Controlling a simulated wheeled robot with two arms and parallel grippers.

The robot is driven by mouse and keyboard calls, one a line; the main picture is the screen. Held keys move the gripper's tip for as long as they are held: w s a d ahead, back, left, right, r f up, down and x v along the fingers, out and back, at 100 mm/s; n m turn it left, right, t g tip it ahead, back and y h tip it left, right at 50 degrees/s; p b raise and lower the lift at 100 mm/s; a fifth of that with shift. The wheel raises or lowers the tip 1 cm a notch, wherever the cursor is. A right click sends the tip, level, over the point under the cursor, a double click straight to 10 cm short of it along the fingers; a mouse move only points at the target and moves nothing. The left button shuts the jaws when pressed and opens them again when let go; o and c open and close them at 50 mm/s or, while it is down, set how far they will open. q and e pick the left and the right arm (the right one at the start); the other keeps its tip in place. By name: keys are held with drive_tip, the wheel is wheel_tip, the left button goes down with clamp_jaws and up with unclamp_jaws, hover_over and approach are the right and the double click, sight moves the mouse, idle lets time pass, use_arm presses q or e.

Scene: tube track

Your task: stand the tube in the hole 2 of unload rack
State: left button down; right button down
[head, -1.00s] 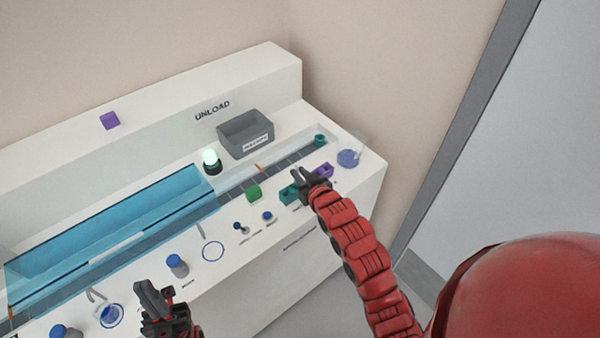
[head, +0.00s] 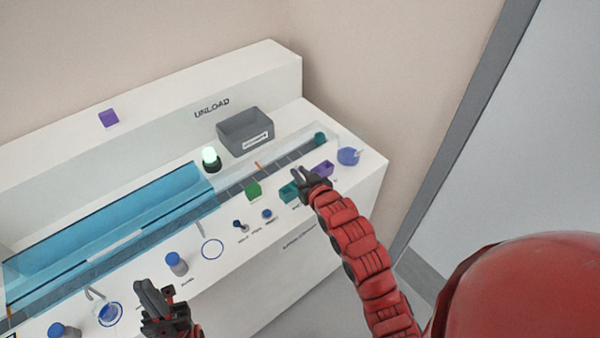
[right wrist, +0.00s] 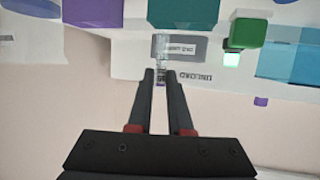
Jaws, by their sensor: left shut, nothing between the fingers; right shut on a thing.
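The clear tube (right wrist: 160,47) shows between my right fingertips in the right wrist view, and my right gripper (right wrist: 160,72) is shut on it. In the head view the right gripper (head: 302,174) is above the teal rack (head: 289,191) and the purple rack (head: 323,168), partly covering them. The tube is too small to make out there. In the right wrist view the teal rack (right wrist: 183,12) and the purple rack (right wrist: 93,12) lie beyond the fingers. The rack holes and labels cannot be read. My left gripper (head: 150,298) is shut and empty at the bottom.
A grey bin (head: 245,134) stands at the back below the word UNLOAD. A green block (head: 253,190) and a lit lamp (head: 210,158) are left of the racks. A blue dish (head: 348,156) is at the right. A blue transparent cover (head: 120,230) spans the track.

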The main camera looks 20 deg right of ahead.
drive_tip(key=shift+f, duration=0.2)
drive_tip(key=shift+f+b, duration=0.3)
drive_tip(key=shift+f, duration=0.05)
drive_tip(key=shift+f+b, duration=0.3)
drive_tip(key=shift+f, duration=0.2)
idle(0.4)
drive_tip(key=shift+f, duration=0.2)
drive_tip(key=c, duration=0.8)
unclamp_jaws()
drive_tip(key=shift+o, duration=0.2)
